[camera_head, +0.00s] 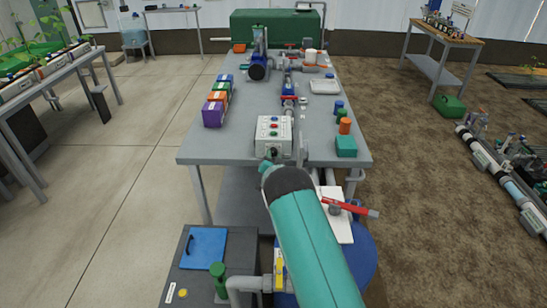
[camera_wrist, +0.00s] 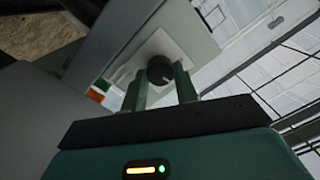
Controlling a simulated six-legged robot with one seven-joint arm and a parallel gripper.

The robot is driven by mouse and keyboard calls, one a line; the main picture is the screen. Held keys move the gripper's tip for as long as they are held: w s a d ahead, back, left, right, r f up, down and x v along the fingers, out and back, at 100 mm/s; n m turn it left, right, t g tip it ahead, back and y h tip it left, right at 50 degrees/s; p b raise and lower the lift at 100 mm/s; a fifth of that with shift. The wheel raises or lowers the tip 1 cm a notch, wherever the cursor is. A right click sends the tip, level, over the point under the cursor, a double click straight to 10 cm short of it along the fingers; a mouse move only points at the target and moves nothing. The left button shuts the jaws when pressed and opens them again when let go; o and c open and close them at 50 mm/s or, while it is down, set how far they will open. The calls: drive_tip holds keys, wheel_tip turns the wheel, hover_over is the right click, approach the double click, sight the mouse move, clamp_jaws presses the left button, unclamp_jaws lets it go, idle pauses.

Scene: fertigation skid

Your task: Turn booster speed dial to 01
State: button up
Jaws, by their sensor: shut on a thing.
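A round black dial (camera_wrist: 160,69) with a pale pointer mark sits on a white plate in the wrist view. The plate is on the face of a light grey box. My gripper (camera_wrist: 159,75) has its two green fingers on either side of the dial, shut on it. Any number on the dial is too small to read. In the head view, the grey control box (camera_head: 262,131) with coloured buttons stands at the near edge of the bench. My arm reaches to its front face and hides most of that face.
The grey bench (camera_head: 250,105) carries coloured boxes on the left, a blue pump (camera_head: 258,68) with piping, and a white tray (camera_head: 324,86). A teal block (camera_head: 346,146) sits right of the control box. A red-handled valve (camera_head: 350,206) and pipes lie below, close to my arm.

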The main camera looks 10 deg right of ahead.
drive_tip(key=n, duration=1)
drive_tip(key=shift+g, duration=0.3)
idle(0.4)
drive_tip(key=o, duration=1)
drive_tip(key=shift+c, duration=0.2)
drive_tip(key=shift+s, duration=0.1)
drive_tip(key=s+a, duration=0.2)
drive_tip(key=s, duration=1.1)
drive_tip(key=shift+s+a+r, duration=0.2)
drive_tip(key=shift+s+r, duration=0.05)
drive_tip(key=shift+r, duration=0.1)
